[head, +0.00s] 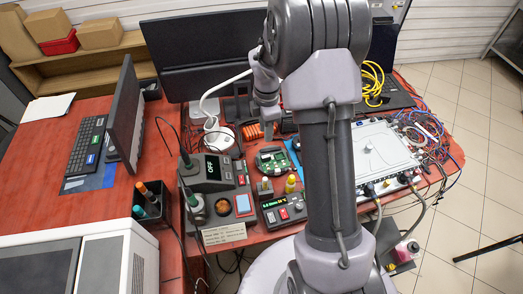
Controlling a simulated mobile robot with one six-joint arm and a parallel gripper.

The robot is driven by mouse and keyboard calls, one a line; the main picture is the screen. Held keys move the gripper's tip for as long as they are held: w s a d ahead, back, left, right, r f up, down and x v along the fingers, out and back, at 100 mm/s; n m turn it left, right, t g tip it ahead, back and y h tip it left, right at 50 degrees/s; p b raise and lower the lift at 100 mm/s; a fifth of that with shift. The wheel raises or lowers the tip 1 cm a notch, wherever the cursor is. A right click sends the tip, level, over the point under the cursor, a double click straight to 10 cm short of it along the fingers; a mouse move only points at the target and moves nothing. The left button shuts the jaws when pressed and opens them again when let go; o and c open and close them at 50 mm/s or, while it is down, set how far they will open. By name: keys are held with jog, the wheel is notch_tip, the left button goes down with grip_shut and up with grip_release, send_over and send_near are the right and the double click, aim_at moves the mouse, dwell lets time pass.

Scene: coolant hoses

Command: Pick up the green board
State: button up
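The green board (272,160) lies on the red table, just left of my upright arm. It carries dark and pale parts.
A soldering station (211,172), a small meter with a lit display (284,211) and a yellow-capped bottle (291,184) crowd the board's near side. A white lamp (217,133) stands behind left. A pale metal box (381,150) with hoses (418,214) is at right. Monitors (200,55) block the back.

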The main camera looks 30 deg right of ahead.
jog(key=b, duration=0.3)
send_over(268, 156)
jog(key=f, duration=0.8)
jog(key=shift+w+a+f, duration=0.1)
jog(key=shift+a+f, duration=0.1)
jog(key=shift+a, duration=0.2)
jog(key=f+b, duration=0.2)
jog(key=f, duration=0.1)
jog(key=f+b, duration=0.1)
jog(key=f, duration=0.1)
jog(key=shift+d+f, duration=0.2)
jog(key=shift+d, duration=0.15)
jog(key=shift+r, duration=0.15)
grip_shut()
